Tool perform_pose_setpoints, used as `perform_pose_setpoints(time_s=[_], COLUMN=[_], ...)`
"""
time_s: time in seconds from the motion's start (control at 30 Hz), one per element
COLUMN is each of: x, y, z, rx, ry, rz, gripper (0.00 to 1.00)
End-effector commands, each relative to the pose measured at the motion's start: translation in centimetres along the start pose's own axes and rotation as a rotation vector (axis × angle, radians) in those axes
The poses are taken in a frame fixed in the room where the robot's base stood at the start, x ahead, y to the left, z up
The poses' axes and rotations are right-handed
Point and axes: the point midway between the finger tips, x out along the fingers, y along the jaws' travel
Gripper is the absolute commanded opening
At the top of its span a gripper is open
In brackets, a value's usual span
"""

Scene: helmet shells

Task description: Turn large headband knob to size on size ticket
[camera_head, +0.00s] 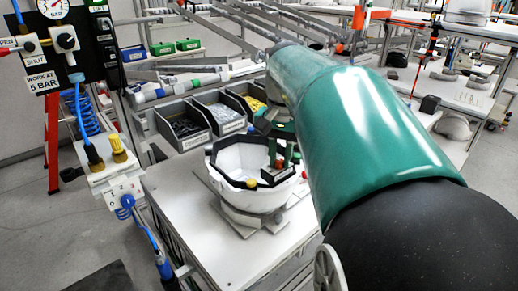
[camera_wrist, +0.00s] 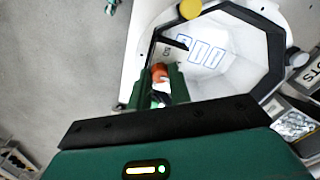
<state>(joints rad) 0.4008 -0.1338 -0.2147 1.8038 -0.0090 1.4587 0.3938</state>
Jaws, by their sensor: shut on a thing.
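A white helmet shell (camera_head: 240,163) lies upside down on a grey stand, with a black headband (camera_head: 224,180) around its rim. The shell also shows in the wrist view (camera_wrist: 238,82). My gripper (camera_head: 282,153) is at the shell's right front side. In the wrist view my gripper (camera_wrist: 160,88) is shut on a small orange and white piece (camera_wrist: 160,74), which appears to be the headband knob. A pale marked strip (camera_wrist: 167,50) beside it may be a scale; its marking is too small to read. I cannot make out the size ticket.
Several grey bins (camera_head: 184,126) stand behind the shell. The white table (camera_head: 180,205) is bare at front left. A pressure panel (camera_head: 62,45) and a valve block with blue hoses (camera_head: 112,182) stand at the left. Yellow pieces (camera_wrist: 190,9) sit on the shell's rim.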

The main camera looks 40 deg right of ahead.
Motion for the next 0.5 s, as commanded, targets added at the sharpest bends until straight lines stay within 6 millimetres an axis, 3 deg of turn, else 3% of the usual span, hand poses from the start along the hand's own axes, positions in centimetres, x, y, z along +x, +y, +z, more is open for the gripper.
perform_pose_setpoints(time_s=[0.5], x=[-0.02], y=[0.03], z=[-0.01], rx=[-0.383], ry=[-0.008], rz=[0.0], gripper=[0.0])
